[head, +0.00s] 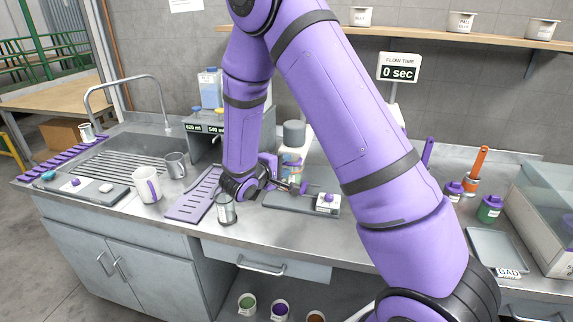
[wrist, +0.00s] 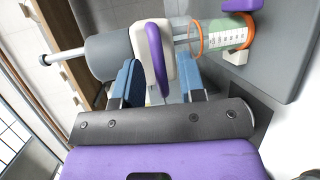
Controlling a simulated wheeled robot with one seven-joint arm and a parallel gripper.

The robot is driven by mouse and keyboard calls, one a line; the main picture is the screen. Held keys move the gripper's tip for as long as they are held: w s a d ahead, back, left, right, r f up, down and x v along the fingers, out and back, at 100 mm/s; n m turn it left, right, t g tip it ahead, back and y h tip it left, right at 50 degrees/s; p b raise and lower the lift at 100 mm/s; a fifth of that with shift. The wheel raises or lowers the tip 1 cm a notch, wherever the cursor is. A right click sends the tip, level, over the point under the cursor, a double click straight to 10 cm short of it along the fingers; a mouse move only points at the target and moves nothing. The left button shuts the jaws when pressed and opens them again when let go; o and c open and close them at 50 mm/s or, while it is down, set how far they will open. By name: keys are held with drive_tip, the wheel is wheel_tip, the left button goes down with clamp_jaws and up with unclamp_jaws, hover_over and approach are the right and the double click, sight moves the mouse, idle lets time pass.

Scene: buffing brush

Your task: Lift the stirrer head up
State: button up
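The stirrer head shows in the wrist view as a grey cylinder (wrist: 112,57) on a cream block with a purple handle (wrist: 154,50). In the head view its grey top (head: 294,133) stands above the grey base plate (head: 275,198); its lower part is partly hidden by my gripper. My gripper (wrist: 158,80) has its two blue fingers apart, one on each side of the purple handle, with visible gaps. A graduated clear beaker (wrist: 222,34) with an orange band is under the head. A thin shaft runs from the head towards it.
A metal cup (head: 226,208) stands close in front of my gripper. A purple slotted rack (head: 193,199) and a white mug (head: 147,186) are left of it. A white control block (head: 328,202) with a purple knob sits on the base plate.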

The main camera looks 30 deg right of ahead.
drive_tip(key=shift+x, duration=0.8)
drive_tip(key=shift+c, duration=0.2)
clamp_jaws()
wheel_tip(320, 180, up, 12)
drive_tip(key=shift+w+f, duration=0.1)
drive_tip(key=shift+f, duration=0.15)
unclamp_jaws()
drive_tip(key=shift+r, duration=0.1)
drive_tip(key=shift+o, duration=0.2)
